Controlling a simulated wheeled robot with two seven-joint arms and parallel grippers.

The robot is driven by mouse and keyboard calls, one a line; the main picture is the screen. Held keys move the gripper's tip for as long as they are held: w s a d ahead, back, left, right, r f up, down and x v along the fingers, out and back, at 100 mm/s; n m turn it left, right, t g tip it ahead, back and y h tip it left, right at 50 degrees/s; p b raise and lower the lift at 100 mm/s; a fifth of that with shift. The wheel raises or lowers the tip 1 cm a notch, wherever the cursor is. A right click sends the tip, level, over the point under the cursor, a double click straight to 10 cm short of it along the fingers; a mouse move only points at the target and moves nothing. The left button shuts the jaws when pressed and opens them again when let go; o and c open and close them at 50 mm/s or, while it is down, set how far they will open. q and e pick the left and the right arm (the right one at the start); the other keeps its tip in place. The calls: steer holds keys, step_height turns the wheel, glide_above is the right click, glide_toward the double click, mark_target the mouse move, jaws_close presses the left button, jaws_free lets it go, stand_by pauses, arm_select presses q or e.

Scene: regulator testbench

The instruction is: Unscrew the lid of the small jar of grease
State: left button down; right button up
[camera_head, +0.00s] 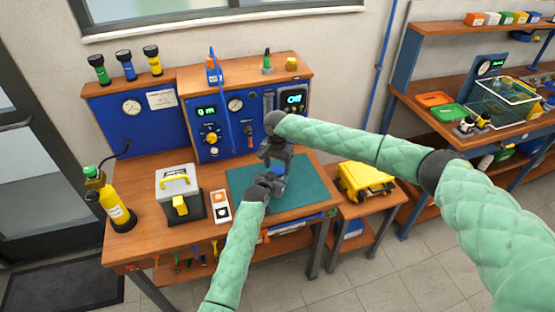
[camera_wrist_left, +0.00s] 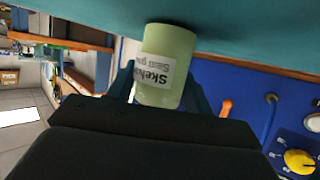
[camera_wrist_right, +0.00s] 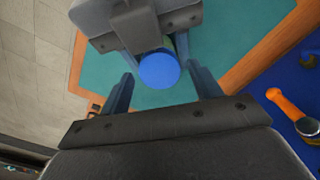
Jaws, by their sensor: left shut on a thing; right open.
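The small grease jar (camera_wrist_left: 166,62) is pale green with a white label, and it stands on the teal mat (camera_head: 235,178). My left gripper (camera_wrist_left: 160,90) is shut around the jar's body; in the head view it (camera_head: 272,180) reaches the jar from the front. The jar's blue lid (camera_wrist_right: 159,69) shows from above in the right wrist view, and a bit of blue shows between the grippers in the head view. My right gripper (camera_wrist_right: 160,88) is open above the jar, its fingers on either side of the lid and apart from it. The lid sits on the jar.
The blue test panel (camera_head: 205,145) with gauges and knobs stands behind the mat. A grey case (camera_head: 178,190) and a yellow bottle (camera_head: 112,203) stand to the left. A yellow toolbox (camera_head: 365,180) sits on a side stand to the right.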

steer(key=shift+f, duration=0.5)
steer(key=c, duration=1)
steer(key=n, duration=1)
steer(key=shift+d, duration=0.1)
steer(key=o, duration=1)
steer(key=shift+o, duration=0.5)
